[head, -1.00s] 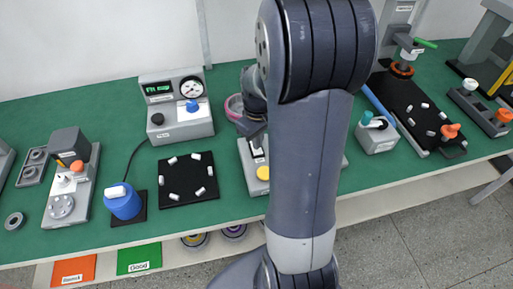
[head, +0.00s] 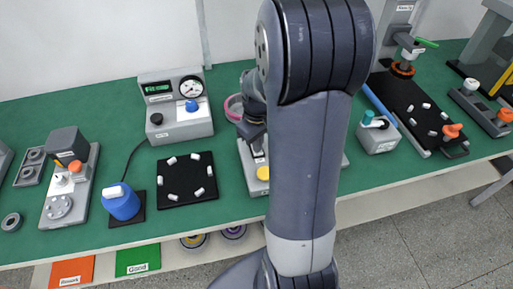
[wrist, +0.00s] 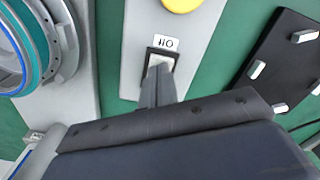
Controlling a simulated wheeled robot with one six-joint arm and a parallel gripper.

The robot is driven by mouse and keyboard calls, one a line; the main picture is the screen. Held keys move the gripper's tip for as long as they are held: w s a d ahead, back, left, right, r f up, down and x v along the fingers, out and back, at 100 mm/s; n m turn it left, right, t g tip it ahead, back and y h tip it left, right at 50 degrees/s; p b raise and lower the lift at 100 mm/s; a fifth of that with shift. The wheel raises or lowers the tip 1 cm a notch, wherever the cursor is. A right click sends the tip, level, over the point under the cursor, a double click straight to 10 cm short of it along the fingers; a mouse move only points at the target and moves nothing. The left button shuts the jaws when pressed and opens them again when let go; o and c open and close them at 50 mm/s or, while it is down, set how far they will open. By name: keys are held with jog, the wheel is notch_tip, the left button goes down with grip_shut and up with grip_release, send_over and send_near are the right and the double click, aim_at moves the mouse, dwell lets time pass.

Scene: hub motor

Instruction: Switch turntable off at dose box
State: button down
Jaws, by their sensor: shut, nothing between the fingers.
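The dose box (head: 257,187) is a light grey box on the green bench, partly behind my arm in the head view. It carries a yellow button (head: 263,173), which also shows at the top of the wrist view (wrist: 182,3). In the wrist view, a small rocker switch (wrist: 163,57) in a black frame sits beside an I/O label (wrist: 166,43). My gripper (wrist: 157,73) is shut and empty, its tips at the switch and covering part of it. I cannot tell whether they touch or which way the rocker is tilted. The turntable (wrist: 48,45) shows partly at left in the wrist view.
A black mat (head: 187,180) with several small white pieces lies left of the dose box. A gauge box (head: 178,125) stands behind it, and a blue container (head: 122,203) farther left. A small grey box (head: 378,140) stands to the right of my arm.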

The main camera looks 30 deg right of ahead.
notch_tip(320, 180, up, 7)
jog(key=p, duration=0.5)
jog(key=shift+p, duration=0.4)
jog(key=shift+f, duration=0.15)
notch_tip(320, 180, down, 7)
jog(key=b, duration=0.6)
jog(key=shift+r, duration=0.2)
dwell(0.4)
notch_tip(320, 180, up, 9)
jog(key=p, duration=0.7)
jog(key=shift+f, duration=0.15)
dwell(0.9)
